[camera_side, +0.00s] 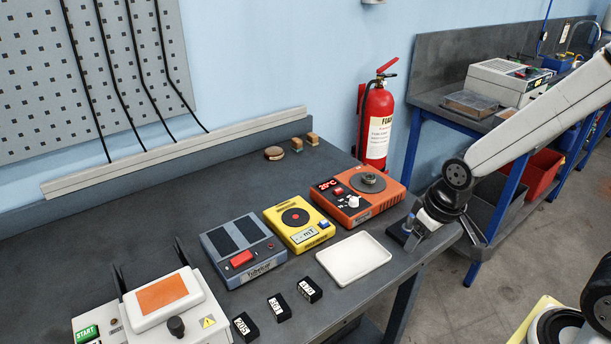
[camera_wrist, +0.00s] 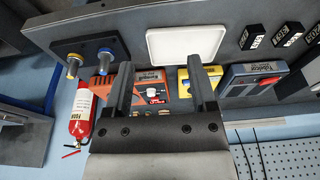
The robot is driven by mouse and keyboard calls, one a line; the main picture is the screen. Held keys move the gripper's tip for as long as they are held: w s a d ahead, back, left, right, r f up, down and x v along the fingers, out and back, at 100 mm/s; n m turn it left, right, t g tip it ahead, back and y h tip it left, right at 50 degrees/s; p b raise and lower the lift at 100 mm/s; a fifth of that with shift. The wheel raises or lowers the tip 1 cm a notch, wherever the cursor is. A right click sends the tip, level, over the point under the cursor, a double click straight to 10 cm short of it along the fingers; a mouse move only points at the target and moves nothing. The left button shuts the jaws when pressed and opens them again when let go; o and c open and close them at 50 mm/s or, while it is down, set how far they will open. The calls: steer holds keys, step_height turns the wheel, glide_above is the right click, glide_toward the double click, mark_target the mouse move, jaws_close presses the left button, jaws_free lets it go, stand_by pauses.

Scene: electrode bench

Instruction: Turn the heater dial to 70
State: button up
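The orange heater (camera_side: 358,196) stands on the bench with a round dark plate on top. Its red display (camera_side: 330,184) appears to read 20°C. The heater also shows in the wrist view (camera_wrist: 107,88), with the dial (camera_wrist: 152,92) between my finger outlines. My gripper (camera_wrist: 159,64) is open and empty, its two dark fingers wide apart. In the side view my arm's end is right of the heater, apart from the dial; the fingers are hard to make out there.
Left of the heater stand a yellow device (camera_side: 299,224) and a grey device with a red button (camera_side: 242,251). A white tray (camera_side: 354,258) lies in front. Several black blocks (camera_side: 309,290) sit near the front edge. A dark holder (camera_wrist: 84,46) with blue- and yellow-ringed pieces is beside the heater.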

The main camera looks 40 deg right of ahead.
steer(key=w+d+r+m+g, duration=0.1)
steer(key=w+d+m, duration=0.1)
steer(key=w, duration=1.2)
steer(key=m+g, duration=0.2)
glide_above(354, 198)
steer(key=shift+s+f, duration=0.1)
steer(key=shift+f, duration=0.35)
steer(key=shift+a+f, duration=0.1)
steer(key=shift+f, duration=3.8)
jaws_close()
